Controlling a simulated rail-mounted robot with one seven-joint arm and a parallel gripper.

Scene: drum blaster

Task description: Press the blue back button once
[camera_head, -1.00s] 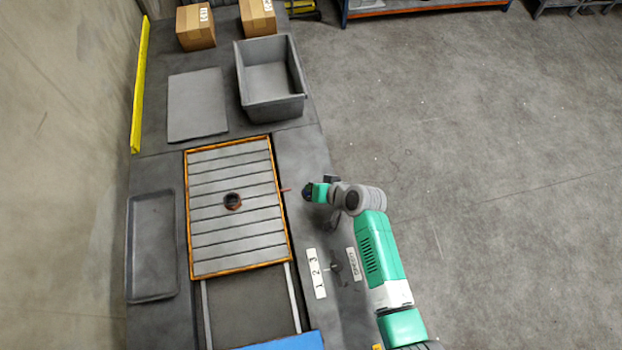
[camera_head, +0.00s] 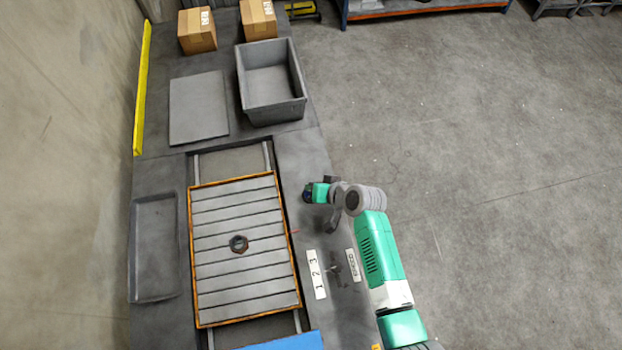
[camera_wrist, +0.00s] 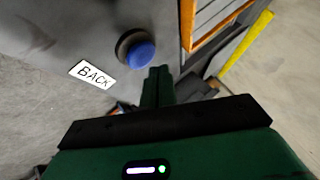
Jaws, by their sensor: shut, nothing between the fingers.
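The blue button (camera_wrist: 140,54) has a round dark collar and sits beside a white label reading BACK (camera_wrist: 92,74) in the wrist view. My gripper (camera_wrist: 158,72) is shut and empty, its green fingers together just to the right of and below the button in that view. A small gap shows between them in the picture; I cannot tell the depth. In the head view my green wrist (camera_head: 319,193) is over the strip right of the sliding table, and the button cannot be made out there.
A 1 2 3 label (camera_head: 316,274) lies on the right strip. A grey bin (camera_head: 270,112) and boxes stand at the back. The floor at right is open.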

